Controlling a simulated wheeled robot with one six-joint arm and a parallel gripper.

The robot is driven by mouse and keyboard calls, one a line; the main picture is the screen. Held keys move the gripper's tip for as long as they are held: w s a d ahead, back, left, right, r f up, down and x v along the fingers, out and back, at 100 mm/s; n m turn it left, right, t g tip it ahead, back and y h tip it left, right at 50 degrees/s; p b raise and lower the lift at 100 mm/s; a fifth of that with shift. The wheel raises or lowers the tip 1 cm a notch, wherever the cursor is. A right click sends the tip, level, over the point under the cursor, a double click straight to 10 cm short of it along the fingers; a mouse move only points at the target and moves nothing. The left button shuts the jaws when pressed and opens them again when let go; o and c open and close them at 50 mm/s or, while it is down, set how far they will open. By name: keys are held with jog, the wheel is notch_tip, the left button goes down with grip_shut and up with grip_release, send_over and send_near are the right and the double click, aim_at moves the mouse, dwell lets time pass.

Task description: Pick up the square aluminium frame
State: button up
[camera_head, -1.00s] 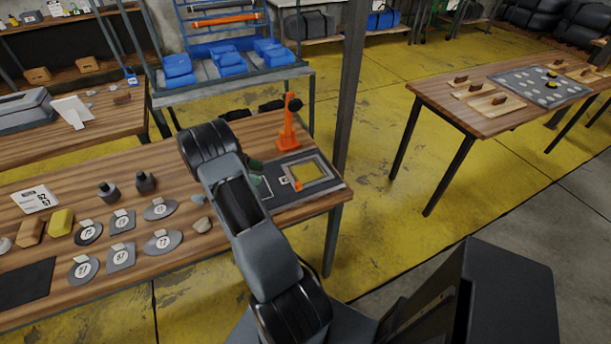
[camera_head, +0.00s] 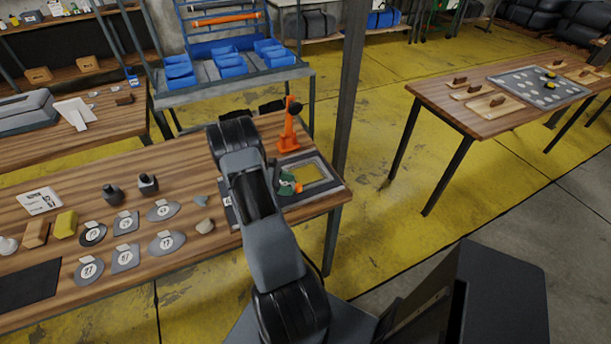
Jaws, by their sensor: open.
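The square aluminium frame (camera_head: 330,170) lies flat near the right end of the wooden workbench, on a dark mat, with yellow showing inside it. My arm comes up from the bottom and hides the mat's left part. My gripper (camera_head: 288,184), seen as a small green part beyond the arm, is open at the frame's left side and covers some of it. Its fingertips are too small to make out, and I cannot tell whether it touches the frame. A small orange piece (camera_head: 299,187) shows beside it at the frame's near left.
An orange stand (camera_head: 289,130) rises just behind the frame. Several tagged grey discs and plates (camera_head: 166,241), a yellow block (camera_head: 66,222) and dark bottles (camera_head: 148,184) lie to the left.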

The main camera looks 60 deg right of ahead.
aim_at(296, 185)
jog(key=x, duration=0.3)
jog(key=shift+s+d+p, duration=0.1)
jog(key=shift+p, duration=0.2)
jog(key=shift+c, duration=0.4)
grip_shut()
